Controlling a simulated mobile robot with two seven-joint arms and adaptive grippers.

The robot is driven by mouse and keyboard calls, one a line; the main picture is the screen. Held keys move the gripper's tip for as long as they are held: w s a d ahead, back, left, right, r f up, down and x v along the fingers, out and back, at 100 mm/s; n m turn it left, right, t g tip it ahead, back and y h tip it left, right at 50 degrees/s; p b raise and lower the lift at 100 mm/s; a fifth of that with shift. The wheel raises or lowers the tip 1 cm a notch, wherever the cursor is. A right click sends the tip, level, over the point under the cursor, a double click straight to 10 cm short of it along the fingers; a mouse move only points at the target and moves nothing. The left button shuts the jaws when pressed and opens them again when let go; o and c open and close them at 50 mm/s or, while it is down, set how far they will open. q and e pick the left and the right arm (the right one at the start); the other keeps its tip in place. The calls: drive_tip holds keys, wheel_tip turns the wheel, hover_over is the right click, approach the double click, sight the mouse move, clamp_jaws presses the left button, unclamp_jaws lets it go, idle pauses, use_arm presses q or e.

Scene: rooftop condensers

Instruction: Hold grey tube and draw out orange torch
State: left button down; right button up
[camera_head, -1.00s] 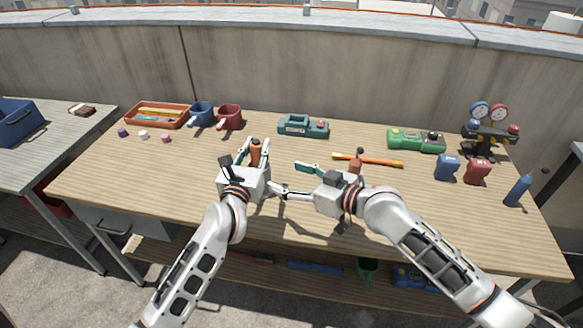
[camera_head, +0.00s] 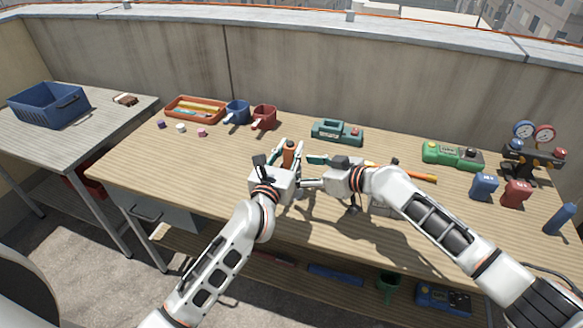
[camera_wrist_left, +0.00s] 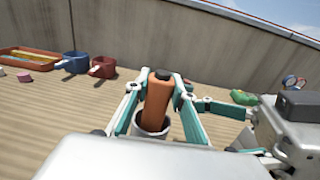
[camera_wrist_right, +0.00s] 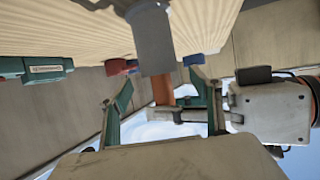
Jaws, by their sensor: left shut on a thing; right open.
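The orange torch (camera_wrist_left: 159,100) with a dark top stands upright in the grey tube (camera_wrist_left: 151,128), its upper part above the rim in the left wrist view. My left gripper (camera_wrist_left: 162,88) is shut on the torch's upper part, one finger on each side. It is also in the head view (camera_head: 288,153). In the upside-down right wrist view, the tube (camera_wrist_right: 153,40) shows large. My right gripper (camera_wrist_right: 160,85) is open there, a finger on each side of the tube-and-torch line. Whether it touches them I cannot tell. In the head view the tube is hidden behind my left gripper.
A teal case (camera_head: 338,132) stands behind the grippers. A blue mug (camera_head: 237,112), a red mug (camera_head: 264,117) and an orange tray (camera_head: 195,108) stand at back left. An orange stick (camera_head: 420,176), a green device (camera_head: 452,155) and gauges (camera_head: 533,133) lie right. The table's front left is clear.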

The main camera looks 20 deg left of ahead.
drive_tip(key=shift+x, duration=2.45)
drive_tip(key=c, duration=1.3)
drive_tip(key=shift+o, duration=0.2)
drive_tip(key=shift+f, duration=0.1)
